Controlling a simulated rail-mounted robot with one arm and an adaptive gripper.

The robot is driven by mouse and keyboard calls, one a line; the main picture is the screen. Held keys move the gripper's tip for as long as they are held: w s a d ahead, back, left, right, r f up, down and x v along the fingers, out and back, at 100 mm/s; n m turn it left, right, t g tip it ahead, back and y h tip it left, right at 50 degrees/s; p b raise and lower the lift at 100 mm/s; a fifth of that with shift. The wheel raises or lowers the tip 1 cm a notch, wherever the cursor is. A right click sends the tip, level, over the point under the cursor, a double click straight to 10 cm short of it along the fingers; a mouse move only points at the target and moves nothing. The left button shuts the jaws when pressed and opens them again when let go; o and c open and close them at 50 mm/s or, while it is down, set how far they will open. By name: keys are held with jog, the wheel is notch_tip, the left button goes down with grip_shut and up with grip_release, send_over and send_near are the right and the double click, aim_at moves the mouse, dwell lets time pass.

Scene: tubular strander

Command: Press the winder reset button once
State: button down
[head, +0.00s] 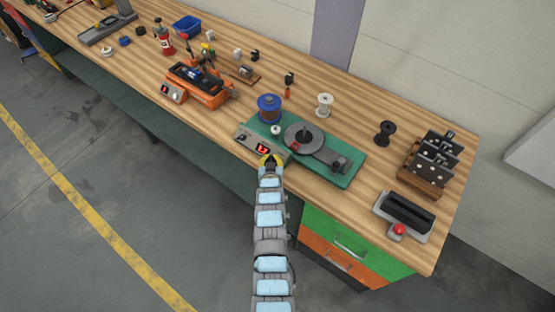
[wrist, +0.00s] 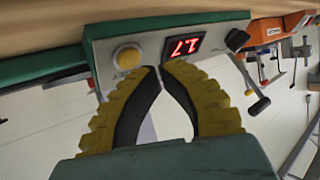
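The winder stands on a green base (head: 345,178) at the front edge of the wooden bench, with a dark disc on it. Its grey control panel (head: 247,137) faces the front and has a lit red display (head: 263,149). In the wrist view the panel shows a round pale-yellow button (wrist: 127,57) beside the red display (wrist: 184,45). My gripper (head: 268,159) is just in front of the panel. In the wrist view its yellow and black fingers (wrist: 160,68) come together at the tips, empty, near the panel's lower edge between button and display. Whether they touch the panel is unclear.
A blue spool (head: 269,107) stands behind the panel. An orange machine (head: 200,88) sits to the left on the bench. A dark block with a red button (head: 399,230) lies at the right. Green and orange drawers (head: 345,245) are below the bench top.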

jog(key=shift+f, duration=0.1)
jog(key=shift+w+d+f, duration=0.2)
jog(key=shift+w, duration=0.05)
jog(key=shift+w+d+f+b, duration=0.15)
jog(key=shift+w+f+b, duration=0.05)
jog(key=shift+f+b, duration=0.15)
dwell(0.9)
jog(key=shift+s+r, duration=0.1)
jog(key=shift+r, duration=0.1)
jog(key=shift+s+a+r, duration=0.3)
jog(key=shift+s+r, duration=0.05)
jog(key=shift+r, duration=0.15)
dwell(0.4)
jog(key=shift+s+a+r+p, duration=0.2)
jog(key=shift+s+a+r, duration=0.45)
jog(key=shift+r, duration=0.25)
jog(key=shift+s+a+r+p, duration=0.2)
jog(key=shift+s+a+r, duration=0.3)
jog(key=shift+s+r, duration=0.3)
jog(key=shift+w, duration=0.1)
jog(key=shift+r, duration=0.1)
